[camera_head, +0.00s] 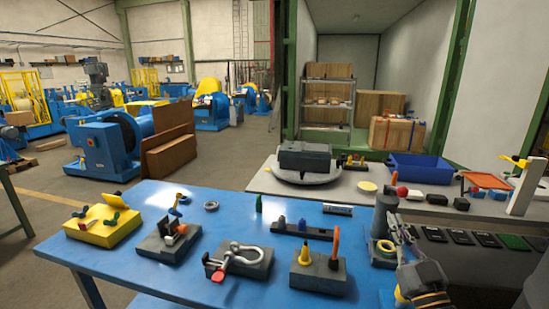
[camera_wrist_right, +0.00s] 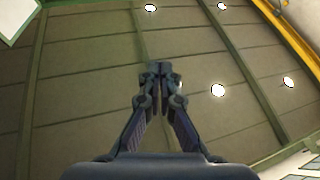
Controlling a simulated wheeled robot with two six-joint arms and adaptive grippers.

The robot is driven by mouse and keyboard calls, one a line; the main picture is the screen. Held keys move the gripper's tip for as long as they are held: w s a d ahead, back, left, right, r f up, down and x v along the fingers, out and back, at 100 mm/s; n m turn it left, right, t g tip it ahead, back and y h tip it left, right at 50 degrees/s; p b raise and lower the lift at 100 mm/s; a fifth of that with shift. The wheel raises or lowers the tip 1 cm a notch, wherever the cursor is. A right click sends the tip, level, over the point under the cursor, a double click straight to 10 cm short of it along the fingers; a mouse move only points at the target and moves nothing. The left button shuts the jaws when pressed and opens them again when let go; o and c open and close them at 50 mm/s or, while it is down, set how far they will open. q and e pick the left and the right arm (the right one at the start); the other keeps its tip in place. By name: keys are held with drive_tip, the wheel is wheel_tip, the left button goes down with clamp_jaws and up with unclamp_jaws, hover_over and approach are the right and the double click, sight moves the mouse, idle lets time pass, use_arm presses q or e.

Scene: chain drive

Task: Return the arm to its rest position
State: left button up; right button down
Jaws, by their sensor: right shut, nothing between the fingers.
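My right gripper (camera_head: 391,220) stands at the right end of the blue table, pointing upward, with its arm (camera_head: 424,282) coming in from the lower right. In the right wrist view its fingers (camera_wrist_right: 158,72) meet at the tips with nothing between them. That view shows only the ceiling behind the fingers. My left arm and left gripper are not in view.
The blue table (camera_head: 225,290) carries a yellow block (camera_head: 103,230), dark fixtures, a shackle (camera_head: 243,254) and a block with an orange peg (camera_head: 320,277). A dark cylinder (camera_head: 381,222) stands close behind my gripper. A grey bench behind holds a blue bin (camera_head: 420,170).

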drive_tip(key=s+a+f+n+g+y, duration=0.2)
drive_tip(key=a+f+n+g+y, duration=0.15)
drive_tip(key=a, duration=0.25)
drive_tip(key=s+a+f+n+g+y, duration=0.2)
drive_tip(key=s+a+f+g+y, duration=0.15)
drive_tip(key=a+f, duration=0.2)
drive_tip(key=s+a+f+g+h, duration=0.2)
drive_tip(key=s+f+g, duration=0.15)
drive_tip(key=f, duration=0.75)
drive_tip(key=s+d+f+m+g+h, duration=0.75)
drive_tip(key=s+d+f+g, duration=0.2)
drive_tip(key=s+f, duration=0.5)
drive_tip(key=s+d+f, duration=0.1)
drive_tip(key=d+f, duration=0.1)
drive_tip(key=f, duration=1)
drive_tip(key=s+d+f, duration=0.1)
drive_tip(key=f, duration=1.1)
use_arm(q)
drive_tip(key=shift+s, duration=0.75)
use_arm(e)
drive_tip(key=s+d+f+g, duration=0.1)
drive_tip(key=s+f+g, duration=0.1)
drive_tip(key=s+f, duration=1.4)
drive_tip(key=s, duration=0.3)
drive_tip(key=shift+f, duration=0.4)
